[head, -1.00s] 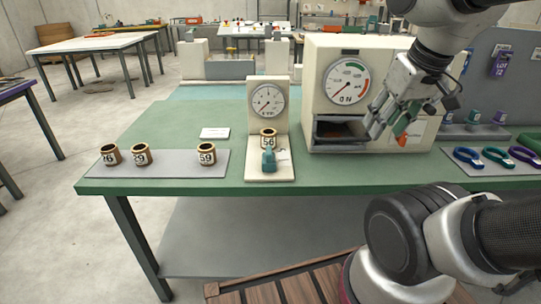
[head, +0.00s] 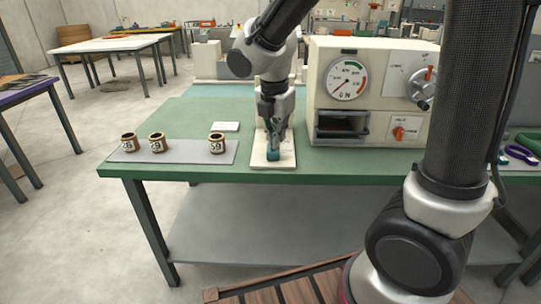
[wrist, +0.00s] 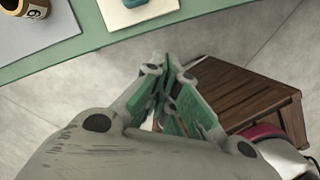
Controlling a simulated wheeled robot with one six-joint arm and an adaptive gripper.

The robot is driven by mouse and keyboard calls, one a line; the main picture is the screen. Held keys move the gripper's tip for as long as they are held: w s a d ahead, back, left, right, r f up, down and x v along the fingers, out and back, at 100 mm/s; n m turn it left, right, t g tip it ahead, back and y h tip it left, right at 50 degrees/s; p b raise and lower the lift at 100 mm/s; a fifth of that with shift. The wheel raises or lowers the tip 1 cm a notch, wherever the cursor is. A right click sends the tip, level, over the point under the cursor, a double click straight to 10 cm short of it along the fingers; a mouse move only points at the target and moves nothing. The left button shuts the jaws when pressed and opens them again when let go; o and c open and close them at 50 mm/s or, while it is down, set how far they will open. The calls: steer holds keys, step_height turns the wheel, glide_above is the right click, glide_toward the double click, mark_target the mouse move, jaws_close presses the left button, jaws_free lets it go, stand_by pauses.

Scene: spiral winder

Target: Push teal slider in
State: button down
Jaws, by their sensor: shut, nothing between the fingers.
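The teal slider (head: 273,153) stands on the cream base plate (head: 259,162) of the small dial stand, near the front edge of the green bench. A little of the slider also shows at the top edge of the wrist view (wrist: 133,3). My gripper (head: 272,136) hangs pointing down in front of the stand, just above and overlapping the slider in the head view. Its green-padded fingers (wrist: 168,62) are shut and empty. In the wrist view they look apart from the slider. My arm hides the stand's dial and cup.
Several numbered brass cups (head: 157,142) stand on a grey mat (head: 190,158) to the left. A cream machine (head: 380,100) with a dial, open drawer slot and knobs stands right of the slider. A white card (head: 226,127) lies behind the mat.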

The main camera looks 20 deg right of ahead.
mark_target(272, 151)
steer(key=w+f+n, duration=0.2)
steer(key=f, duration=0.1)
steer(key=w+f+n, duration=0.2)
steer(key=f, duration=0.1)
steer(key=w+f+n, duration=0.2)
steer(key=shift+w+d+f+n+t, duration=0.15)
steer(key=shift+d+f+n+t, duration=0.15)
steer(key=shift+f+t, duration=0.1)
steer(key=shift+w+d, duration=0.2)
steer(key=shift+w, duration=0.45)
steer(key=w, duration=0.2)
steer(key=w+d, duration=0.1)
steer(key=w, duration=0.1)
steer(key=w+d, duration=0.1)
steer(key=shift+w, duration=0.4)
steer(key=shift+w+r, duration=0.1)
steer(key=shift+w, duration=0.1)
